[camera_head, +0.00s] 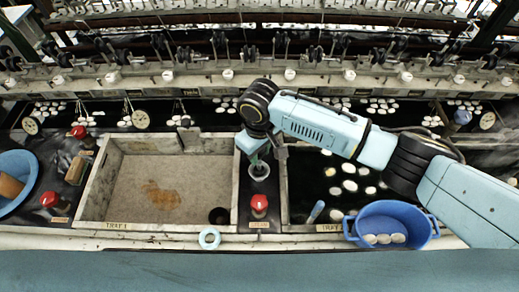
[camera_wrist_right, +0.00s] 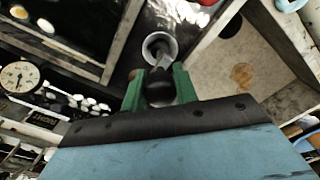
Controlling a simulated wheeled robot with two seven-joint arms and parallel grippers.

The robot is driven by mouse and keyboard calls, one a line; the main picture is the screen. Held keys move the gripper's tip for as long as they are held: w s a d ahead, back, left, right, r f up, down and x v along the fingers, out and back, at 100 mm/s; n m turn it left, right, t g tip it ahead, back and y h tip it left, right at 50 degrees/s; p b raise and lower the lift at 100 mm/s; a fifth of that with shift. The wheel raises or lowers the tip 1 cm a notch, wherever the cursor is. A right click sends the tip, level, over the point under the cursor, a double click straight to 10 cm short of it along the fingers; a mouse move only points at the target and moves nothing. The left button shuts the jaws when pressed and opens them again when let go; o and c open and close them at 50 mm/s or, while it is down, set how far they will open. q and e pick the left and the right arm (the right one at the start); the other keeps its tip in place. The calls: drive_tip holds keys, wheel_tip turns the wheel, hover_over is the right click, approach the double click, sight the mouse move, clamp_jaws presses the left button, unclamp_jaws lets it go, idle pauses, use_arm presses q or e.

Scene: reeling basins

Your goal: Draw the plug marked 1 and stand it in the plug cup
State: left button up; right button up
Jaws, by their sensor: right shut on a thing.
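My right gripper (camera_head: 254,158) comes in from the right over the strip between the two trays. In the right wrist view its green fingers (camera_wrist_right: 160,88) are shut on a dark plug (camera_wrist_right: 160,92); no mark on it is legible. The plug cup (camera_head: 260,172), a pale round cup, is right at the fingertips and shows in the right wrist view (camera_wrist_right: 160,46) just beyond the plug. I cannot tell whether the plug's end is inside the cup. A dark round drain spot (camera_head: 219,215) lies in the front right corner of tray 1 (camera_head: 150,228). My left gripper is not in view.
A red-capped knob (camera_head: 260,205) stands in front of the cup. Reeling machinery runs behind.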

drive_tip(key=shift+f, duration=0.15)
drive_tip(key=o, duration=0.9)
wheel_tip(320, 180, up, 13)
drive_tip(key=shift+r, duration=0.2)
idle(0.4)
